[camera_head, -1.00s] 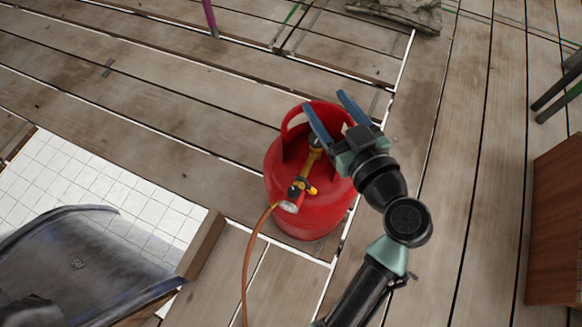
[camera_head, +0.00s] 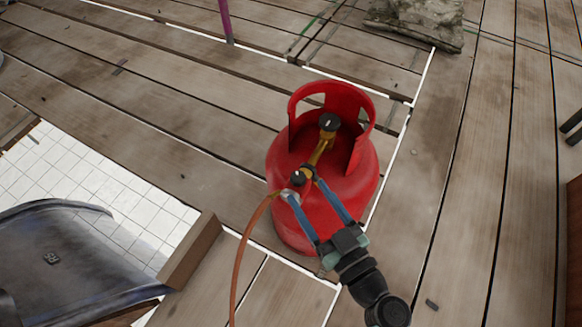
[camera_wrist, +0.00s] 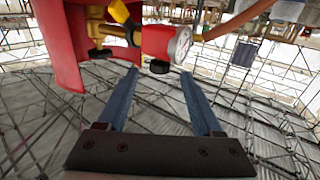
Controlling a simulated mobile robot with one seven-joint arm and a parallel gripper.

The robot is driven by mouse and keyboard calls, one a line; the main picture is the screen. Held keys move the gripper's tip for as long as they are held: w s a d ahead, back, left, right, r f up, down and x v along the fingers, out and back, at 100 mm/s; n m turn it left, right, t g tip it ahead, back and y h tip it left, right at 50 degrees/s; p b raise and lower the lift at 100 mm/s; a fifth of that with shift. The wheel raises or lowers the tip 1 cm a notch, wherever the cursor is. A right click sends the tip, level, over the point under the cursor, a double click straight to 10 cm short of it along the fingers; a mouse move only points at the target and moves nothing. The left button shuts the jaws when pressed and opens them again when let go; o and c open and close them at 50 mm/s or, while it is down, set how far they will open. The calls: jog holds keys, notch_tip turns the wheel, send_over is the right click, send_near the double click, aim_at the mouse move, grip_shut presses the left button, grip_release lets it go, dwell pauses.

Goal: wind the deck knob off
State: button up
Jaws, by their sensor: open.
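A red gas cylinder (camera_head: 325,205) stands upright on the plank deck; its red body also shows in the wrist view (camera_wrist: 62,40). A brass valve (camera_head: 319,154) inside its collar carries a dark knob (camera_head: 328,122) at the top. A second dark knob (camera_head: 298,178) sits on the regulator end, where the hose joins; it shows in the wrist view (camera_wrist: 159,67). I cannot tell which one is the deck knob. My gripper (camera_head: 297,182) is open, its two blue fingers (camera_wrist: 158,74) reaching to either side of the regulator knob. Whether they touch it is unclear.
An orange hose (camera_head: 239,260) runs from the regulator down the deck. A dark chair-like object (camera_head: 75,250) and a wooden block (camera_head: 190,250) are at lower left, beside white tiles (camera_head: 85,185). A purple post (camera_head: 225,20) and a stone base (camera_head: 415,22) stand behind.

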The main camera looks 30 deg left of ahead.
aim_at(294, 173)
jog(key=b+x, duration=0.1)
jog(key=x, duration=0.7)
jog(key=shift+w+a, duration=0.15)
jog(key=shift+f, duration=0.1)
grip_shut()
